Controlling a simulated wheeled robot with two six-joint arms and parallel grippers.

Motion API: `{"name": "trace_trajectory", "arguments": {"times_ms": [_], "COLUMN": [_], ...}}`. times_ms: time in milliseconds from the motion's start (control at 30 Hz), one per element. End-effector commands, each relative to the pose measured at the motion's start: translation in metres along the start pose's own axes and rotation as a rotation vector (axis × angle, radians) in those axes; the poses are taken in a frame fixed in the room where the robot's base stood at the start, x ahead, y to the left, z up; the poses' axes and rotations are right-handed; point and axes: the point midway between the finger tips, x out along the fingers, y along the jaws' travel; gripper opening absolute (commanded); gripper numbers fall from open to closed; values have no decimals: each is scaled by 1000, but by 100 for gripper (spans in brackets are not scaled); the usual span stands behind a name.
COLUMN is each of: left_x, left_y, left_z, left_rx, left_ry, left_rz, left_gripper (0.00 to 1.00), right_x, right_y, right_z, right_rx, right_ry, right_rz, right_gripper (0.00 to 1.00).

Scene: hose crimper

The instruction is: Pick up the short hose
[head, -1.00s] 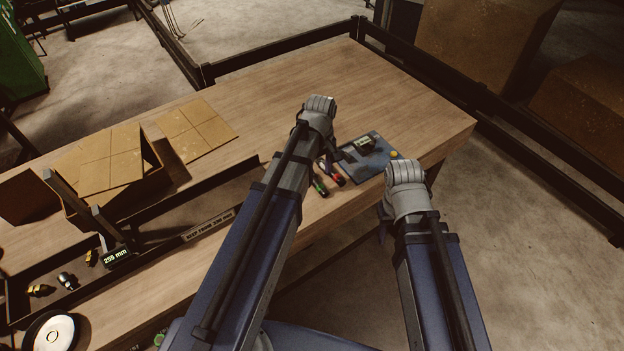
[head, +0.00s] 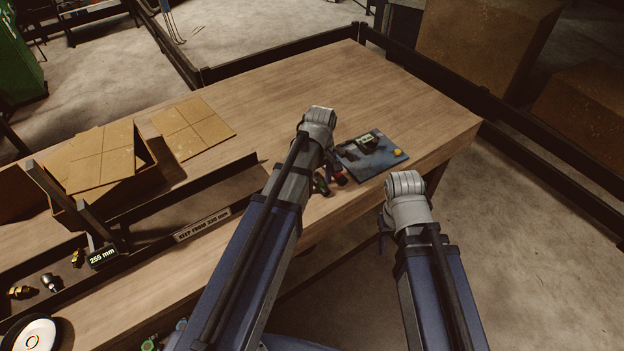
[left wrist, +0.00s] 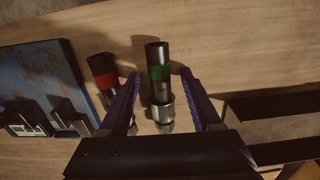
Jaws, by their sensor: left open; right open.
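A short black hose piece with a green band and a metal end fitting (left wrist: 160,73) stands between the open fingers of my left gripper (left wrist: 160,78) in the left wrist view. The fingers are apart on either side of it; I cannot tell whether they touch it. A similar piece with a red band (left wrist: 103,72) is just left of the fingers. In the head view, the green-banded piece (head: 321,186) and red-banded piece (head: 340,179) are partly hidden by my left arm. My right gripper (head: 384,222) is open, mostly hidden behind its wrist, beside the table's front edge.
An open cardboard box (head: 140,185), a 255 mm display (head: 103,257) and loose fittings (head: 50,282) are at the left. The table's far middle (head: 330,85) is clear.

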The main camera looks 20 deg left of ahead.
Motion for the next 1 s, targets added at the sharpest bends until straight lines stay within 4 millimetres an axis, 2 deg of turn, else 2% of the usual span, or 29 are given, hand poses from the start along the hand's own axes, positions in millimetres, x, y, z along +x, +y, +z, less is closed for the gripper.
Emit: {"name": "trace_trajectory", "arguments": {"times_ms": [67, 633, 1000], "left_x": [-1, -1, -1], "left_y": [0, 0, 0], "left_z": [0, 0, 0], "left_rx": [0, 0, 0], "left_ry": [0, 0, 0], "left_rz": [0, 0, 0], "left_gripper": [65, 1, 0], "right_x": [-1, -1, -1], "right_y": [0, 0, 0], "right_z": [0, 0, 0], "right_rx": [0, 0, 0], "right_ry": [0, 0, 0], "right_rz": [0, 0, 0], "right_gripper": [50, 50, 50]}}
